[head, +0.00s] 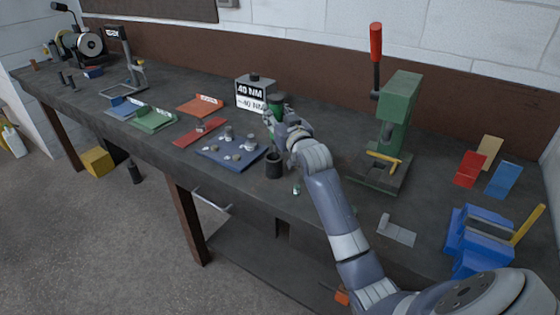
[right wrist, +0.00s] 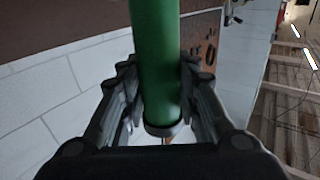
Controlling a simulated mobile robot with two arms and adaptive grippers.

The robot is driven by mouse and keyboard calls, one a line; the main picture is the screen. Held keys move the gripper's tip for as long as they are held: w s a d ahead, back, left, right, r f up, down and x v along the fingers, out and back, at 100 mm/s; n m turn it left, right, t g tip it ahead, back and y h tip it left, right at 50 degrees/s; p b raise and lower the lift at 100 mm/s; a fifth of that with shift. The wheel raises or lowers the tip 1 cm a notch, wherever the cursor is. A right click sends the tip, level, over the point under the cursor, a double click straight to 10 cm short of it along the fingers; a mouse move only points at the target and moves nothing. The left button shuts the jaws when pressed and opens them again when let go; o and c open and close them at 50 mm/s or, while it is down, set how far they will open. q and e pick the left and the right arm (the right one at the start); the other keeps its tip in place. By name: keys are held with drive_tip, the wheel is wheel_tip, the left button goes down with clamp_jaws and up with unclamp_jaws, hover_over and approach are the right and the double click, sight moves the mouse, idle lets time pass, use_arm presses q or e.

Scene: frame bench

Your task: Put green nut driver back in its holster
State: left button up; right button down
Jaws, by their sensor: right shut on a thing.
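The green nut driver (head: 277,99) is held in my right gripper (head: 272,118), above the bench near the sign box. In the right wrist view, its green handle (right wrist: 156,50) runs between the two fingers of the right gripper (right wrist: 157,80), which is shut on it. Its shaft is mostly hidden. A dark, open-topped cylinder (head: 275,166), which looks like the holster, stands upright on the bench below and apart from the gripper. My left gripper is not in view.
A box marked 40 NM (head: 251,96) stands behind the gripper. A blue mat (head: 228,158) with small metal parts lies left of the cylinder. A green press (head: 398,115) and a blue vise (head: 478,240) stand to the right. A small greenish piece (head: 296,190) lies near the front edge.

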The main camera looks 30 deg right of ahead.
drive_tip(key=f, duration=0.3)
drive_tip(key=w+f, duration=0.1)
drive_tip(key=shift+w+a+f, duration=0.1)
drive_tip(key=shift+a+f, duration=0.25)
drive_tip(key=shift+f, duration=0.35)
drive_tip(key=f, duration=0.2)
drive_tip(key=f+p, duration=0.1)
drive_tip(key=shift+s+d, duration=0.1)
drive_tip(key=shift+s, duration=0.15)
drive_tip(key=shift+w+f, duration=0.15)
drive_tip(key=shift+f, duration=0.05)
drive_tip(key=shift+f, duration=0.1)
drive_tip(key=c, duration=1.2)
unclamp_jaws()
drive_tip(key=shift+f, duration=0.1)
